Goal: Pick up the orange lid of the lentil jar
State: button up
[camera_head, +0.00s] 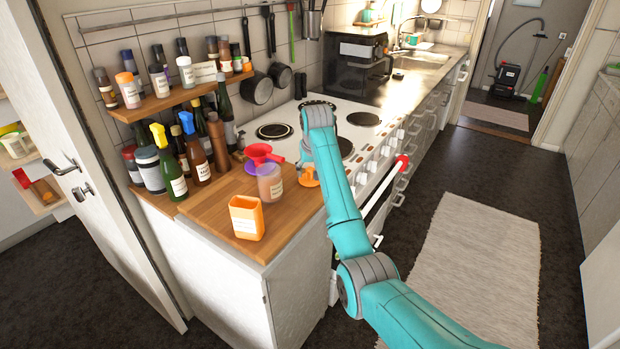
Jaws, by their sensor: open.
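A clear, pinkish jar (270,185) with a pale label stands open on the wooden board; it looks like the lentil jar, but its label is too small to read. A small orange piece (309,181), likely the lid, is at the board's right edge, just right of the jar and apart from it. My gripper (306,164) is at the end of my teal arm, pointing down close above the orange piece. It is open, though its fingers are small and partly hidden by my wrist. I cannot tell whether they touch the orange piece.
An orange box (246,218) stands at the board's front. A red funnel (263,152) and a purple item (251,167) are behind the jar. Several bottles (172,165) crowd the left back. The white cooker (350,138) is to the right, with a red-tipped rail (402,162) in front.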

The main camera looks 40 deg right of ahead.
jog(key=shift+w+f, duration=0.1)
jog(key=shift+f, duration=0.1)
jog(key=c, duration=1)
jog(key=shift+c, duration=0.2)
